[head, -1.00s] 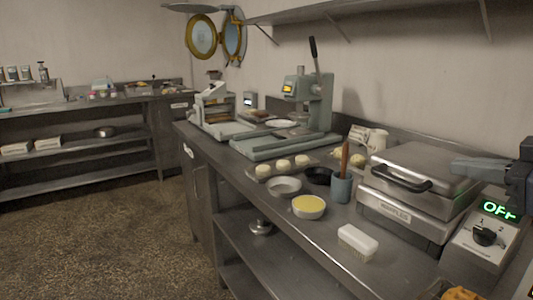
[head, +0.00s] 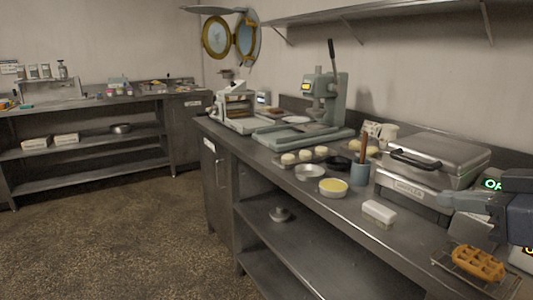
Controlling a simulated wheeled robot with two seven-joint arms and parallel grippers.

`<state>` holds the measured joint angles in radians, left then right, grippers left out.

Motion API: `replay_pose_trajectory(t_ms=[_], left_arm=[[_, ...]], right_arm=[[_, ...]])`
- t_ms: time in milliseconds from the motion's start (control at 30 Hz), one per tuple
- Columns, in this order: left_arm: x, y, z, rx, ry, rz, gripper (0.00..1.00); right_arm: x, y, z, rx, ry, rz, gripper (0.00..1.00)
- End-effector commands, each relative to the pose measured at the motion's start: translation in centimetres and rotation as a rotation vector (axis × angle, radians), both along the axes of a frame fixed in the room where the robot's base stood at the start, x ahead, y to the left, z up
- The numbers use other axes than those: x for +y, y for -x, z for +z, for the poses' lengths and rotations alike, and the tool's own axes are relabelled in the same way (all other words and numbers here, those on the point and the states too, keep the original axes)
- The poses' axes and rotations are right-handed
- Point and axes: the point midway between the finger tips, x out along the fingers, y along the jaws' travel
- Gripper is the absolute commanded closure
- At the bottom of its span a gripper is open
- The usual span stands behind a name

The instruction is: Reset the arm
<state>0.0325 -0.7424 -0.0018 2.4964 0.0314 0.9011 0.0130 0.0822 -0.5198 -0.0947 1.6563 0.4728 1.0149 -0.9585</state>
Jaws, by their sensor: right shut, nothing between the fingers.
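My right gripper (head: 464,202) comes in at the right edge, shut and empty. It is above the counter, in front of the waffle maker's control box, whose green display (head: 492,184) is partly hidden behind it. The closed waffle maker (head: 440,158) stands just beyond it, to the left. A waffle (head: 478,262) lies on a wire rack (head: 452,266) below the gripper, apart from it. My left gripper is out of view.
On the counter (head: 350,212) stand a white block-like brush (head: 379,212), a bowl of yellow liquid (head: 333,188), a blue cup with a wooden handle (head: 359,174), dough balls (head: 305,155) and a press (head: 325,100). The floor (head: 130,240) at left is clear.

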Motion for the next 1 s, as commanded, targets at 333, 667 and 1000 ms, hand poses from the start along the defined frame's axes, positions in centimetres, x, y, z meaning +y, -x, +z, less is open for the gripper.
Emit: replay_pose_trajectory(t_ms=[333, 667, 1000], left_arm=[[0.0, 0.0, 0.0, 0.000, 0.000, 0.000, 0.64], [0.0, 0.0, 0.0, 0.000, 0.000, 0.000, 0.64], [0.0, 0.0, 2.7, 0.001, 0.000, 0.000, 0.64]], right_arm=[[3.5, 1.8, -10.1, 0.298, -0.131, -0.072, 1.00], [7.6, 6.9, -23.3, 0.658, -0.236, -0.234, 1.00], [9.3, 11.2, -28.2, 0.846, -0.266, -0.372, 1.00]])
